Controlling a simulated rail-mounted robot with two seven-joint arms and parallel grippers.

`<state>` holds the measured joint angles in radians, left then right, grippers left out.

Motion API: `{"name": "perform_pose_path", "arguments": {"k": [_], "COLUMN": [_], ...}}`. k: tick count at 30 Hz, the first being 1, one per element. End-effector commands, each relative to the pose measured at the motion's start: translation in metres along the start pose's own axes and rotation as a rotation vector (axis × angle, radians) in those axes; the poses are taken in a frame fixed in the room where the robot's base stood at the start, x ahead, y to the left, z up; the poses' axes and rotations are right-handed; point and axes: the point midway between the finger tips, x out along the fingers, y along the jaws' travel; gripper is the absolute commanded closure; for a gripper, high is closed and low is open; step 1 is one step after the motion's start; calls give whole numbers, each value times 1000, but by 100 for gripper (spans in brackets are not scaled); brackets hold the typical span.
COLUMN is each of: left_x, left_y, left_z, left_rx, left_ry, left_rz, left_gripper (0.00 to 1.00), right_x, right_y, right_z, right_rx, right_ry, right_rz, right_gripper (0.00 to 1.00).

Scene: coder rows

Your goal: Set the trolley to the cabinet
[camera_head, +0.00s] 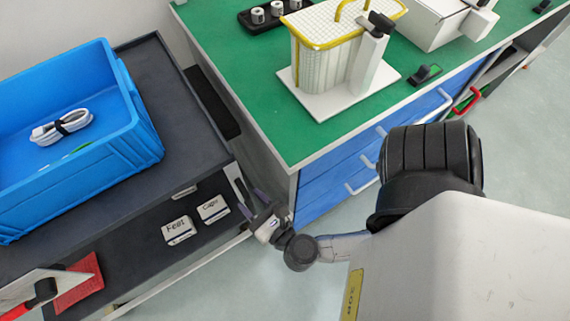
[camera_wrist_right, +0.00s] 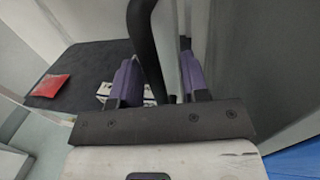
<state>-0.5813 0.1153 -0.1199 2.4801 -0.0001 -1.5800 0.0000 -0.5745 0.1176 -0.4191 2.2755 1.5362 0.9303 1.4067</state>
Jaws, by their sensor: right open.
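The trolley (camera_head: 185,112) is a dark grey two-shelf cart at the left of the head view, with a blue crate (camera_head: 142,128) on its top. The cabinet (camera_head: 262,112) has a green top and blue drawers and stands to the right of the trolley, with a narrow gap between them. My right gripper (camera_head: 250,192) is at the trolley's near right corner, beside the cabinet's front corner. In the wrist view its purple fingers (camera_wrist_right: 157,85) are open, with a black upright bar (camera_wrist_right: 146,45) between them. Contact cannot be told.
Small labelled boxes (camera_head: 178,230) and a red packet (camera_head: 81,284) lie on the trolley's lower shelf. A white cable (camera_head: 62,127) lies in the crate. A yellow-rimmed basket (camera_head: 322,60) stands on the cabinet. Drawer handles (camera_head: 362,188) stick out. Floor in front of the cabinet is clear.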

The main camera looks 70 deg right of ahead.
Motion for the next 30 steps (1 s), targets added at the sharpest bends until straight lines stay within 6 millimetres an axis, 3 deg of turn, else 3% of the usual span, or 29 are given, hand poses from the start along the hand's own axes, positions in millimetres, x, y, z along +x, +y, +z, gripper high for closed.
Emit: {"name": "perform_pose_path", "arguments": {"k": [18,24,30], "left_x": [-22,-25,-26], "left_y": [-2,-4,-4], "left_z": [-7,-8,-8], "left_rx": [6,10,10], "left_ry": [0,0,0], "left_rz": [-5,-8,-8], "left_gripper": [57,57,57], "right_x": [-109,-127,-132], "right_y": [-1,-1,-1], "right_z": [1,1,0], "right_rx": [0,0,2], "right_ry": [4,2,1], "right_rz": [0,-1,0], "right_gripper": [59,59,59]}}
